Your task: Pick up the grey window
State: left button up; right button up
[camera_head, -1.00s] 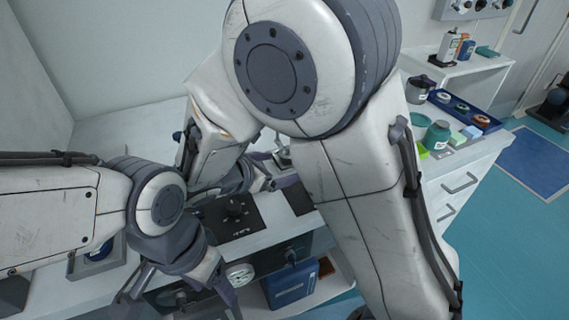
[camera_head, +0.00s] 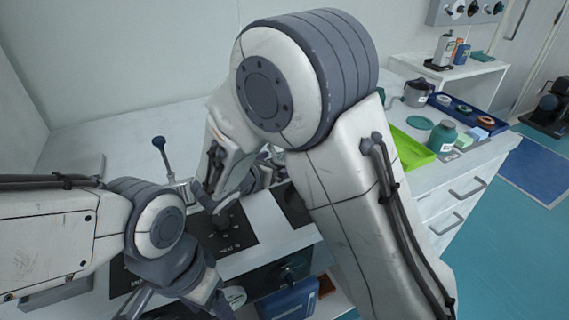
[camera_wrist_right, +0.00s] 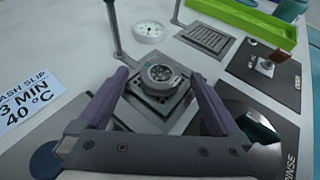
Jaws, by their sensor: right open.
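A small round grey piece with a dark, patterned face (camera_wrist_right: 162,75) sits on a square stepped grey block in the right wrist view. It looks like the grey window, but I cannot tell for sure. My right gripper (camera_wrist_right: 160,80) is open, its two purple fingers on either side of the piece, apart from it. In the head view my right arm largely hides this spot. My left gripper (camera_head: 178,302) is at the bottom left of the head view, its fingertips cut off or unclear.
A grey post with a dark knob (camera_head: 163,157) stands left of my right gripper. A black panel marked RINSE (camera_wrist_right: 262,130) lies to the right in the wrist view. A green tray (camera_head: 408,150), a teal jar (camera_head: 441,137) and a blue tray (camera_head: 462,112) are on the right counter.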

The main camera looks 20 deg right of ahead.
jog(key=shift+w+d+f, duration=0.25)
jog(key=shift+w+d, duration=0.1)
jog(key=shift+d, duration=0.2)
jog(key=shift+a, duration=0.15)
jog(key=c, duration=1.4)
jog(key=shift+r, duration=0.2)
